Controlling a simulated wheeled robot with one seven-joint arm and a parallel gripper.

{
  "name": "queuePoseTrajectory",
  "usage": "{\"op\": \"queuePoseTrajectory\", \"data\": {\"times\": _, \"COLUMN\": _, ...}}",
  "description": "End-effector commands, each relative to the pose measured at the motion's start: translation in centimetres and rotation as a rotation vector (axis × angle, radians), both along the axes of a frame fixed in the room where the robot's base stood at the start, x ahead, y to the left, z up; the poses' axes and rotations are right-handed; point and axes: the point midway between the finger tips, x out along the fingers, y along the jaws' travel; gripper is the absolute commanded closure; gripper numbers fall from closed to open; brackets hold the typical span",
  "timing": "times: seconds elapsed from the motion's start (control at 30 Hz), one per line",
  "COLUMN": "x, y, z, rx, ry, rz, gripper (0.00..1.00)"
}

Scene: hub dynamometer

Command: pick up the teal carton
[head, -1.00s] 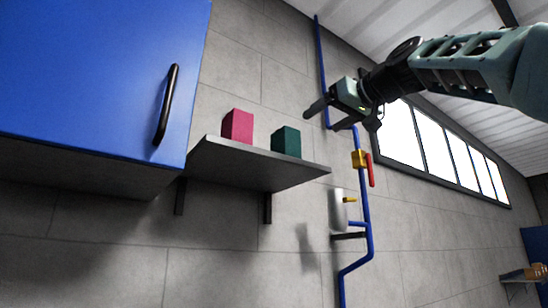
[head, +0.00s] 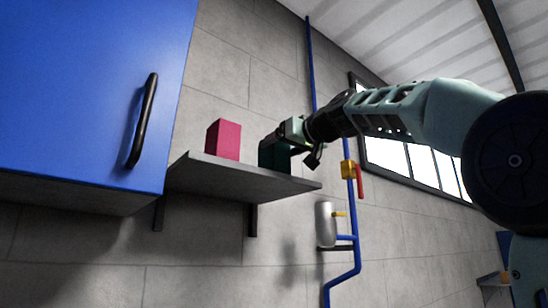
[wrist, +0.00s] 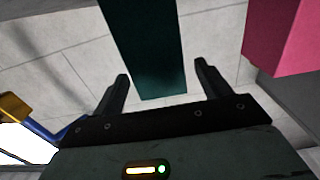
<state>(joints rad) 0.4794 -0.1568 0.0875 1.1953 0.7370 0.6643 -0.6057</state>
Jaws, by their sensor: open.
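The teal carton (head: 272,156) stands on the grey wall shelf (head: 235,177), partly hidden behind my gripper in the head view. In the wrist view the teal carton (wrist: 146,45) lies ahead of and between the two fingers. My gripper (wrist: 160,82) is open, with one finger to each side of the carton and gaps showing on both sides. In the head view my gripper (head: 284,142) is at the carton.
A pink carton (head: 223,139) stands on the shelf left of the teal one; it also shows at right in the wrist view (wrist: 283,35). A blue cabinet (head: 90,90) is left of the shelf. A blue pipe (head: 351,200) with a yellow valve (head: 348,169) runs right of the shelf.

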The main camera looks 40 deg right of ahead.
Motion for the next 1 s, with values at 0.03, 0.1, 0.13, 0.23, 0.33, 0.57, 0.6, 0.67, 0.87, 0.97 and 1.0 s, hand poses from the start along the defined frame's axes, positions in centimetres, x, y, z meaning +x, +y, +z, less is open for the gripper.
{"op": "queuePoseTrajectory", "data": {"times": 0.03, "x": 0.2, "y": 0.0, "z": 0.1, "rx": 0.000, "ry": 0.000, "rz": 0.000, "gripper": 0.24}}
{"op": "queuePoseTrajectory", "data": {"times": 0.1, "x": 0.7, "y": 0.0, "z": 0.4, "rx": 0.001, "ry": 0.001, "rz": 0.000, "gripper": 0.24}}
{"op": "queuePoseTrajectory", "data": {"times": 0.13, "x": 1.0, "y": 0.0, "z": 0.5, "rx": 0.002, "ry": 0.002, "rz": 0.000, "gripper": 0.24}}
{"op": "queuePoseTrajectory", "data": {"times": 0.23, "x": 2.2, "y": 0.0, "z": 1.0, "rx": 0.001, "ry": 0.003, "rz": 0.000, "gripper": 0.24}}
{"op": "queuePoseTrajectory", "data": {"times": 0.33, "x": 3.3, "y": 0.0, "z": 1.2, "rx": 0.002, "ry": 0.003, "rz": -0.001, "gripper": 0.24}}
{"op": "queuePoseTrajectory", "data": {"times": 0.57, "x": 5.2, "y": 0.1, "z": 0.8, "rx": 0.001, "ry": 0.000, "rz": -0.001, "gripper": 0.24}}
{"op": "queuePoseTrajectory", "data": {"times": 0.6, "x": 5.3, "y": 0.1, "z": 0.7, "rx": 0.001, "ry": 0.000, "rz": -0.001, "gripper": 0.24}}
{"op": "queuePoseTrajectory", "data": {"times": 0.67, "x": 5.3, "y": 0.2, "z": 0.7, "rx": 0.001, "ry": -0.001, "rz": -0.001, "gripper": 0.24}}
{"op": "queuePoseTrajectory", "data": {"times": 0.87, "x": 5.2, "y": 0.1, "z": 0.7, "rx": 0.001, "ry": 0.000, "rz": -0.001, "gripper": 0.49}}
{"op": "queuePoseTrajectory", "data": {"times": 0.97, "x": 5.2, "y": 0.1, "z": 0.7, "rx": 0.001, "ry": 0.000, "rz": -0.001, "gripper": 0.76}}
{"op": "queuePoseTrajectory", "data": {"times": 1.0, "x": 5.2, "y": 0.1, "z": 0.7, "rx": 0.001, "ry": 0.000, "rz": -0.001, "gripper": 0.76}}
